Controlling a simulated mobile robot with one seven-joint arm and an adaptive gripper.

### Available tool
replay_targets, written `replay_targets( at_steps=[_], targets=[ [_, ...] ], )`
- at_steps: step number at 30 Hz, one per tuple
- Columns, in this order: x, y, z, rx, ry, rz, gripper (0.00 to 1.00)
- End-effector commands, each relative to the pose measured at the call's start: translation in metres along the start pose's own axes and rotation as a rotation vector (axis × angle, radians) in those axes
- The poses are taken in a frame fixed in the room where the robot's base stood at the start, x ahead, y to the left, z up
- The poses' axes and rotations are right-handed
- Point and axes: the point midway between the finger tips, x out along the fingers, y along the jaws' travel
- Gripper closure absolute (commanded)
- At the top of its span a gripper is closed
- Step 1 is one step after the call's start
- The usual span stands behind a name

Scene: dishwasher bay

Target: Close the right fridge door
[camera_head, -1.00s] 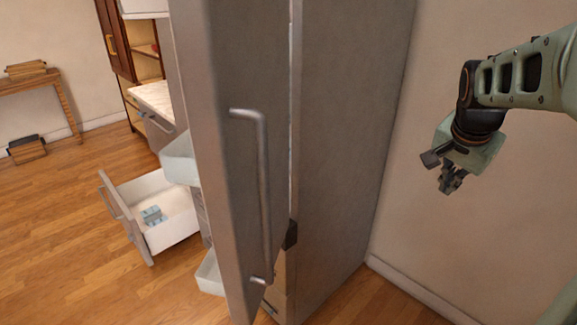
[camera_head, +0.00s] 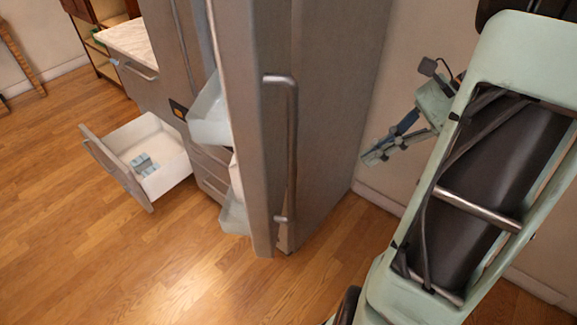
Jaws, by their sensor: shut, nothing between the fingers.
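The right fridge door (camera_head: 262,130) stands open, its outer face with a long vertical bar handle (camera_head: 292,150) turned toward me. Pale door bins (camera_head: 212,115) show along its inner side, to the left. The fridge body (camera_head: 335,110) is behind and to the right of the door. My gripper (camera_head: 370,160) is shut and empty, to the right of the fridge in the picture and in front of the wall. It is apart from the door and the handle. The fridge interior is mostly hidden by the door.
An open drawer (camera_head: 165,150) with light-blue items in it juts out on the left. A counter with a pale top (camera_head: 128,40) is behind it. The wall (camera_head: 400,60) is close on the right. The wooden floor (camera_head: 100,260) is clear at the front left.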

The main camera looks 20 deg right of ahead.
Motion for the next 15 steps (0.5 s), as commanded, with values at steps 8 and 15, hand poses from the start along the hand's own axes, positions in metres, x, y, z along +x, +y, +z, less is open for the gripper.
replay_targets(
  at_steps=[8,15],
  targets=[
    [0.011,0.001,0.006,0.016,-0.045,-0.011,1.00],
    [0.059,0.001,0.009,0.016,-0.044,-0.008,1.00]
  ],
)
